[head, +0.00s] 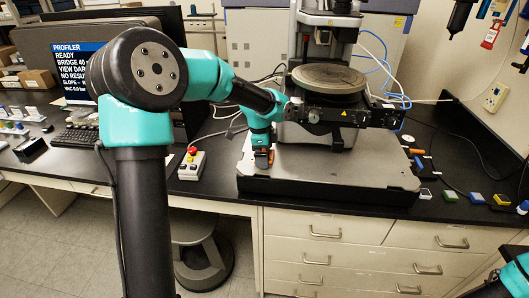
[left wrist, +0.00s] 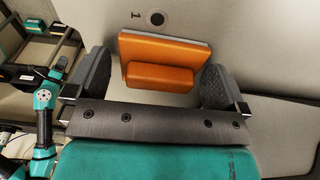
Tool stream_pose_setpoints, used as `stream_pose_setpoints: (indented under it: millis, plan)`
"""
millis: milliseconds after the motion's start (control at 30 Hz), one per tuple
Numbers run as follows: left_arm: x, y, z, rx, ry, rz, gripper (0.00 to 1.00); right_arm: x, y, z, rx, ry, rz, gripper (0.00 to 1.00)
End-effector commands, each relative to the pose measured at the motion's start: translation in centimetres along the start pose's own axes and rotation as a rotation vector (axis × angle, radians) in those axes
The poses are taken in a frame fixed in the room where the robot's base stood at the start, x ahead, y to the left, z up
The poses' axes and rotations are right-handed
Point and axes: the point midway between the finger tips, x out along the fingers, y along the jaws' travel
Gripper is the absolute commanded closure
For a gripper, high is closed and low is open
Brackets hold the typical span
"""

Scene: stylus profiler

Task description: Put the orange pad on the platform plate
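The orange pad (left wrist: 165,62) is a block with a raised bar and a thin grey edge, seen in the left wrist view against a pale flat surface. In the head view only a little orange (head: 263,151) shows under my left gripper (head: 262,158), at the left part of the grey platform plate (head: 340,172). My left gripper (left wrist: 155,85) has its dark fingers apart on both sides of the pad's bar, with narrow gaps. I cannot tell whether the pad rests fully on the plate. My right gripper is out of view.
A round disc (head: 329,77) and a black instrument arm (head: 345,113) stand over the plate. A control box with a red button (head: 192,160) is left of the plate. Several small coloured blocks (head: 476,198) lie at right. The plate's front is clear.

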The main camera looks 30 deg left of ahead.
Motion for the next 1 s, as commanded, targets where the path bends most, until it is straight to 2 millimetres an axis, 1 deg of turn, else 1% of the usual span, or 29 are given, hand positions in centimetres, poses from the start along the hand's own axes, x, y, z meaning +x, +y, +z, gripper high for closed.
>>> stream_pose_setpoints:
  millis: [267,367,467,567,900,1000]
  plan:
    - [-0.2,0.0,0.0,0.0,0.001,-0.001,0.0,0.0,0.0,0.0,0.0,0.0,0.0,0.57]
    - [-0.7,-0.1,-0.1,-0.001,0.001,-0.003,0.0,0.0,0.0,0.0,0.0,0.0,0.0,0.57]
    - [-1.7,-0.1,-0.1,-0.001,0.001,-0.003,0.0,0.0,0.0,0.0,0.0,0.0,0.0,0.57]
    - [-3.2,-0.1,-0.1,-0.001,0.002,-0.004,0.0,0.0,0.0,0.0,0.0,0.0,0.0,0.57]
    - [-9.5,0.0,-0.1,-0.001,0.002,-0.003,0.0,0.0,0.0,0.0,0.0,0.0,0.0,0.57]
    - [-10.9,0.0,-0.1,-0.001,0.002,-0.003,0.0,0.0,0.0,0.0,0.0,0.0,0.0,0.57]
